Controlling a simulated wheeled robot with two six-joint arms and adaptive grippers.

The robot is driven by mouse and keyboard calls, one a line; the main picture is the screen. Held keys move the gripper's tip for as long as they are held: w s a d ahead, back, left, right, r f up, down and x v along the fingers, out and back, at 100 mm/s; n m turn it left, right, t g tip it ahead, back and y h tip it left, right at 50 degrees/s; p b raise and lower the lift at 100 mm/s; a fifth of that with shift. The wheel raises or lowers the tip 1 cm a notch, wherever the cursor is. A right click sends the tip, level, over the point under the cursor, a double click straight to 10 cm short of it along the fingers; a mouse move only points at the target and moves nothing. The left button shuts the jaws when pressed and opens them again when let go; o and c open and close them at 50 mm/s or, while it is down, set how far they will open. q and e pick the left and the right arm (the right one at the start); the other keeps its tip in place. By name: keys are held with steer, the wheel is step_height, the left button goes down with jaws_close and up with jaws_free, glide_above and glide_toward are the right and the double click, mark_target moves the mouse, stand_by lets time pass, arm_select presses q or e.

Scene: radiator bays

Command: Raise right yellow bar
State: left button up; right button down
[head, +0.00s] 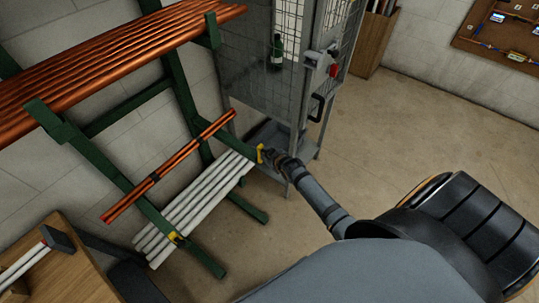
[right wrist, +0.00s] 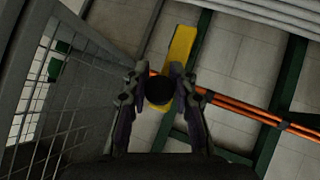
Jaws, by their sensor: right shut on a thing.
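The right yellow bar (head: 260,153) is at the outer end of the green rack's right lower arm, beside the white pipes. My right gripper (head: 268,155) reaches it from the right and is shut on it. In the right wrist view the yellow bar (right wrist: 182,45) runs up behind the fingers (right wrist: 159,92), with a round black end between them. The fingers hide part of the bar. My left gripper is not in view.
The green rack (head: 187,97) holds copper pipes (head: 100,68) above and white pipes (head: 195,205) below. A grey mesh cage (head: 300,60) stands close behind my right gripper. A wooden surface (head: 60,275) is at lower left. The floor (head: 420,130) to the right is clear.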

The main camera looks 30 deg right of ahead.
steer(key=shift+w+a+r, duration=0.15)
steer(key=shift+w+r, duration=0.3)
steer(key=shift+r, duration=0.25)
steer(key=c, duration=1.1)
jaws_free()
steer(key=shift+o, duration=0.2)
steer(key=shift+a, duration=0.1)
steer(key=shift+s, duration=0.2)
steer(key=v, duration=1.1)
steer(key=shift+s, duration=0.4)
